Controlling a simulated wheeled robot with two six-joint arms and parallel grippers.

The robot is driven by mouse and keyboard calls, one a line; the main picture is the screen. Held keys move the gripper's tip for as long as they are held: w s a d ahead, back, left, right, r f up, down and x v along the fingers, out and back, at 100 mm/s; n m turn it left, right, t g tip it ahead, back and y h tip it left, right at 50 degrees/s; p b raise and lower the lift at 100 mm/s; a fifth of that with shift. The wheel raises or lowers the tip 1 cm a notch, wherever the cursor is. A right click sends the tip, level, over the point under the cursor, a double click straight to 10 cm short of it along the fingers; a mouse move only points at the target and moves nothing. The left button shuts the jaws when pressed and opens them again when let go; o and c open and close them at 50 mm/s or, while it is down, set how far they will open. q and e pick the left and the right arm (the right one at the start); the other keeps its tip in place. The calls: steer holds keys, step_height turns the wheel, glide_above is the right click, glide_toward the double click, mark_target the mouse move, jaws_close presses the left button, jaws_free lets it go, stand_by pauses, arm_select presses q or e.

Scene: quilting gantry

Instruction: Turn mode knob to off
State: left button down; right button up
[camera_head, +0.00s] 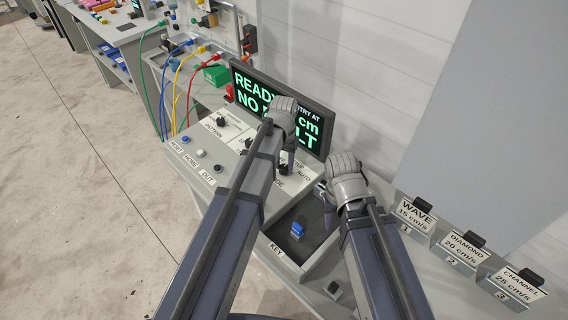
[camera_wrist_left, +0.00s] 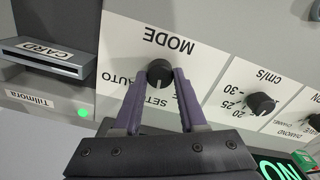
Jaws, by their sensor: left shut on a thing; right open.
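The mode knob (camera_wrist_left: 160,72) is a round black knob on a white panel labelled MODE, seen upside down in the left wrist view. The words AUTO and part of SETUP show by it; other position labels are hidden by my fingers. My left gripper (camera_wrist_left: 160,78) has its two purple-grey fingers on either side of the knob, shut on it. My right gripper (camera_head: 326,190) is open and empty, above the right part of the console near the key tray.
A second black knob (camera_wrist_left: 261,103), marked cm/s, sits beside the mode knob. A card slot (camera_wrist_left: 45,58) is on the other side. A screen (camera_head: 250,90) stands behind the console. The key tray (camera_head: 275,240) holds a blue object (camera_head: 297,230). Labelled blocks line the right.

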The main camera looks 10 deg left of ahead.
mark_target(284, 167)
arm_select(q)
steer(key=n, duration=0.3)
steer(key=shift+n, duration=2.1)
steer(key=shift+s, duration=0.1)
steer(key=shift+c, duration=2.3)
jaws_free()
step_height(284, 167, up, 8)
steer(key=p, duration=0.8)
steer(key=shift+f, duration=0.1)
arm_select(e)
step_height(284, 167, up, 8)
